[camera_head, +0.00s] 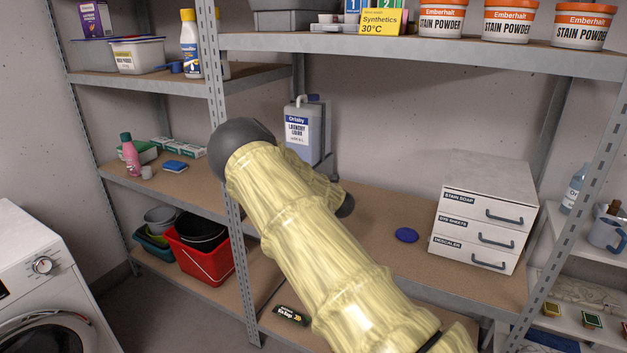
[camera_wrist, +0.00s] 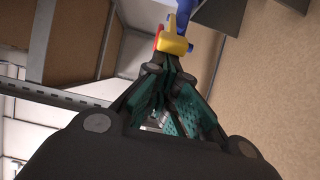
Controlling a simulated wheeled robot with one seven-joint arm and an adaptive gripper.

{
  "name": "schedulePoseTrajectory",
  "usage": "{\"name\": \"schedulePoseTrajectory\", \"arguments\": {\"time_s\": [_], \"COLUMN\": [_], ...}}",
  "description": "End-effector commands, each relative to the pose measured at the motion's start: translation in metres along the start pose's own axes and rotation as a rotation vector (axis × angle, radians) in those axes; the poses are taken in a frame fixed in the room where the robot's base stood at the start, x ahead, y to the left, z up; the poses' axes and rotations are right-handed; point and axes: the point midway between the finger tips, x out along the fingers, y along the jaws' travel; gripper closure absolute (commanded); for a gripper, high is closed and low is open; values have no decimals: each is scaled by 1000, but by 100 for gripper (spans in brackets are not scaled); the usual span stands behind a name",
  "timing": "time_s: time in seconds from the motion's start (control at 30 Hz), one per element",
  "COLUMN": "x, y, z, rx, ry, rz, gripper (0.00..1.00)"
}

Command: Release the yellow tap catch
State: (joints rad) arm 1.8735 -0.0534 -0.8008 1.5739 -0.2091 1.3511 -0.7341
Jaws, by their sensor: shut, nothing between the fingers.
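The yellow catch (camera_wrist: 174,44) shows in the wrist view at the top middle, with a small red part (camera_wrist: 158,33) beside it and a blue tap part (camera_wrist: 184,12) above it. My gripper (camera_wrist: 172,62) has its fingertips together right at the catch's lower edge. I cannot tell whether they touch it. The grey laundry liquid container (camera_head: 298,127) stands upright on the middle shelf in the head view. My arm covers its lower part, and the catch and my gripper are hidden there.
A white drawer unit (camera_head: 483,207) stands to the right on the same shelf. A blue disc (camera_head: 407,235) lies on the shelf in front of it. A metal shelf post (camera_head: 221,130) is close to the left of my arm.

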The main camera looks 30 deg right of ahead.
Motion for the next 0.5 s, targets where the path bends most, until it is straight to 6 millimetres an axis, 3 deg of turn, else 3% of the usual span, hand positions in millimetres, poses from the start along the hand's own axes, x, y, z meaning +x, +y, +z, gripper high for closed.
{"name": "schedulePoseTrajectory", "arguments": {"time_s": [0.27, 0.5], "x": [2, 9], "y": [1, -2], "z": [-7, -40], "rx": [1, 5], "ry": [0, 6], "rz": [2, 2], "gripper": [100, 100]}}
